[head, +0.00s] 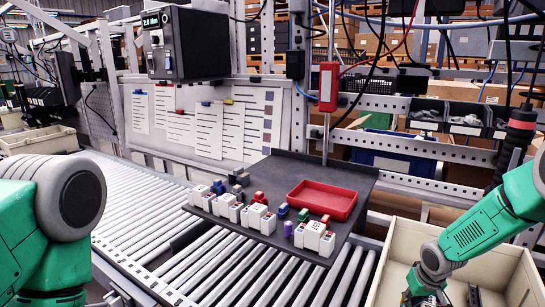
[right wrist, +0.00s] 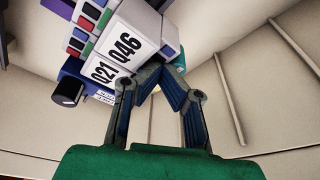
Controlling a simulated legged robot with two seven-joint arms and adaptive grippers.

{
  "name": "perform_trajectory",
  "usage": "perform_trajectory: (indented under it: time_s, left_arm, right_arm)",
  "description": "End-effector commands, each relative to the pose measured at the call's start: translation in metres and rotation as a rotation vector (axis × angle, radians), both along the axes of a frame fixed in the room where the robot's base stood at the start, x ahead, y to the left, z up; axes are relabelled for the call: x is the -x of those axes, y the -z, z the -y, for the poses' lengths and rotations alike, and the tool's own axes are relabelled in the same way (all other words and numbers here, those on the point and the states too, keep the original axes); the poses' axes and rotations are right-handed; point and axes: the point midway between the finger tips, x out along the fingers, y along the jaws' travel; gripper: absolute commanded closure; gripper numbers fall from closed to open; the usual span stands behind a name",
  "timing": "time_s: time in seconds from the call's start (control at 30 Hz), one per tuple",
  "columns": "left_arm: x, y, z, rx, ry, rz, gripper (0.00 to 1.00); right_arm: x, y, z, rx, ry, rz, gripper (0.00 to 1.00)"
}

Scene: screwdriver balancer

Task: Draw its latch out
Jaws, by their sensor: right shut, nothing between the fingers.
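No latch can be made out clearly in either view. A red block (head: 328,87) hangs on a vertical rod above the dark tray, and a black tool with red bands (head: 515,140) hangs at the right. My right gripper (head: 425,299) is low inside the cream bin, partly cut off by the frame. In the right wrist view its fingers (right wrist: 158,75) are shut and empty, close to white modules marked Q21 and Q46 (right wrist: 118,55); contact cannot be told. My left gripper is out of view; only its arm shows at the left.
A dark tray (head: 342,172) holds several small white modules (head: 258,216) and a red bin (head: 322,199) above the roller conveyor (head: 140,215). The cream bin's wall (head: 395,232) surrounds my right gripper. Cables and a rack stand behind.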

Motion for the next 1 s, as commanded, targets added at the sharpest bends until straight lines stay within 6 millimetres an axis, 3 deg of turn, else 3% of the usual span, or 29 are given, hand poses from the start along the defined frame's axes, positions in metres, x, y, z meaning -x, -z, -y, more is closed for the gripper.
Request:
perform_trajectory:
  time_s: [0.2,0.63,1.0]
  left_arm:
    - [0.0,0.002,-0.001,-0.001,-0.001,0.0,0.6]
    - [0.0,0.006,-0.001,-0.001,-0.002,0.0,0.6]
    - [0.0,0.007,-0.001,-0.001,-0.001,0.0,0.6]
  right_arm:
    - [-0.001,0.0,-0.008,0.008,-0.003,0.001,1.0]
    - [0.0,0.01,0.004,-0.005,-0.001,0.001,1.0]
    - [-0.001,0.009,-0.005,0.004,-0.001,-0.004,1.0]
